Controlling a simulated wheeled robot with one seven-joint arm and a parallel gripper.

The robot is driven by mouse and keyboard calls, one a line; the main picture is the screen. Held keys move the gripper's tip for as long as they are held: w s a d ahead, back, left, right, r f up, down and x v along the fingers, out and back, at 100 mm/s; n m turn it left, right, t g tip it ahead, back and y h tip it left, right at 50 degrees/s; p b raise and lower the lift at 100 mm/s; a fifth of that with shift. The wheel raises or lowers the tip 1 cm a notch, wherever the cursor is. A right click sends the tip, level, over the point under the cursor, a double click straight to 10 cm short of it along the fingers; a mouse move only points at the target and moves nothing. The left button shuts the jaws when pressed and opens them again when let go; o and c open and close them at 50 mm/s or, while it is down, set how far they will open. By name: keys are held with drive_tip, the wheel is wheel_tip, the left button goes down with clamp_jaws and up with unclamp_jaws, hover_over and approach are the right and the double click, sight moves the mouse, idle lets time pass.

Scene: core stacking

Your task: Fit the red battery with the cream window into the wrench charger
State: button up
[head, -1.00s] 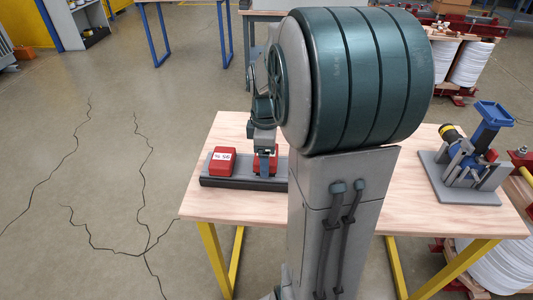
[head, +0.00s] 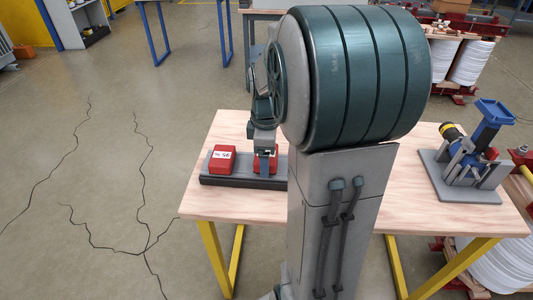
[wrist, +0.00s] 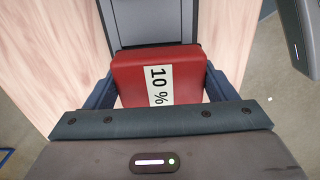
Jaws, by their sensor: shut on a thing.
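A red battery (wrist: 130,75) with a whitish window reading "10 %" sits between the two blue fingers of my gripper (wrist: 158,88) in the wrist view. The fingers are shut on its sides. In the head view my gripper (head: 265,150) is over this battery at the right part of a dark grey tray (head: 245,181). I cannot tell whether it is lifted off the tray. A second red battery (head: 220,165) with a white window sits at the tray's left. A grey-based fixture (head: 460,192) with a blue upright and a yellow-black part stands at the table's right; it may be the wrench charger.
My arm hides the middle of the wooden table (head: 200,205). The table top between arm and fixture looks clear (head: 408,190). White spools on red racks (head: 468,65) stand behind and beside the right end. The floor at left is open.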

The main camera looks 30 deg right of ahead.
drive_tip(key=shift+f+b, duration=0.4)
drive_tip(key=shift+f, duration=0.25)
drive_tip(key=o, duration=1.2)
wheel_tip(320, 180, up, 14)
drive_tip(key=p, duration=0.3)
